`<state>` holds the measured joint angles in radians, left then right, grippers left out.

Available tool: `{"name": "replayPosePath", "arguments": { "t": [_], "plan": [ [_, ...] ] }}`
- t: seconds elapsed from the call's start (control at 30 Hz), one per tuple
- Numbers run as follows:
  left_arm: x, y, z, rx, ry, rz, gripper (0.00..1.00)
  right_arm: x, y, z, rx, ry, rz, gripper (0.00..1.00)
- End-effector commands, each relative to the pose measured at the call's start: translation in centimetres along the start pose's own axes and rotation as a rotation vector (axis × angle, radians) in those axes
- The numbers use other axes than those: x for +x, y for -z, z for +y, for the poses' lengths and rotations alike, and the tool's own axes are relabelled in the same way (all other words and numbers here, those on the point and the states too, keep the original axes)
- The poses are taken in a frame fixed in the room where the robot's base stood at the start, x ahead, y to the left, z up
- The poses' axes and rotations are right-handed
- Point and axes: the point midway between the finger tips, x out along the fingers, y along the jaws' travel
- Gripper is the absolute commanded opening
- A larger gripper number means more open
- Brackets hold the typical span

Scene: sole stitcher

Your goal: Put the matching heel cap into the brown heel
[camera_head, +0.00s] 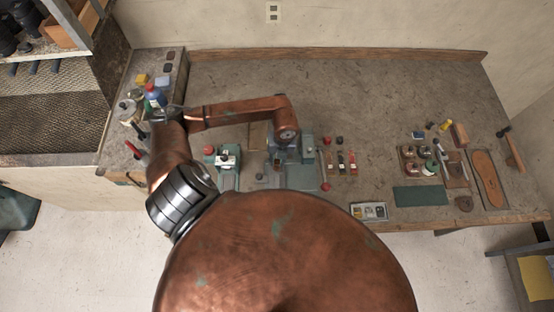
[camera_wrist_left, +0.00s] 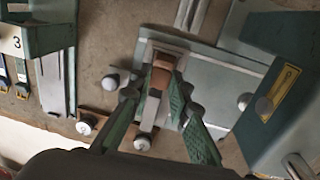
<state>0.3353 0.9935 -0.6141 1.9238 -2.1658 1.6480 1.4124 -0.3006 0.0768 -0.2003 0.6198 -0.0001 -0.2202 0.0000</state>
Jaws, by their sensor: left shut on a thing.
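My left arm reaches over the bench in the head view, and its left gripper (camera_head: 283,158) is down at the teal machine (camera_head: 307,151), mostly hidden by the wrist. In the left wrist view the green fingers of the left gripper (camera_wrist_left: 163,77) are shut on a small brown piece (camera_wrist_left: 161,74) above a teal plate (camera_wrist_left: 210,65). I cannot tell whether this piece is the heel or a cap. A grey strip shows below it between the fingers. My right gripper is not in view. I cannot make out a separate brown heel.
A second teal device (camera_head: 228,158) stands left of the machine. Several small coloured pieces lie to its right. A small tray (camera_head: 369,211) is at the front edge. A green mat (camera_head: 420,196), a sole board (camera_head: 487,180) and jars are farther right. The rear bench is clear.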

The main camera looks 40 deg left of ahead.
Motion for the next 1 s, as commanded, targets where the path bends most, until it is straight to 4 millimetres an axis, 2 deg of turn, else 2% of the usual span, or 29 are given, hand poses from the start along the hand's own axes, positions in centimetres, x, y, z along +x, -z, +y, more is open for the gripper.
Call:
{"name": "replayPosePath", "arguments": {
  "t": [1.0],
  "plan": [
    [0.79, -0.03, -0.08, 0.000, 0.000, 0.000, 0.09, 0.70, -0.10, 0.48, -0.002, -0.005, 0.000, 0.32]
  ]
}}
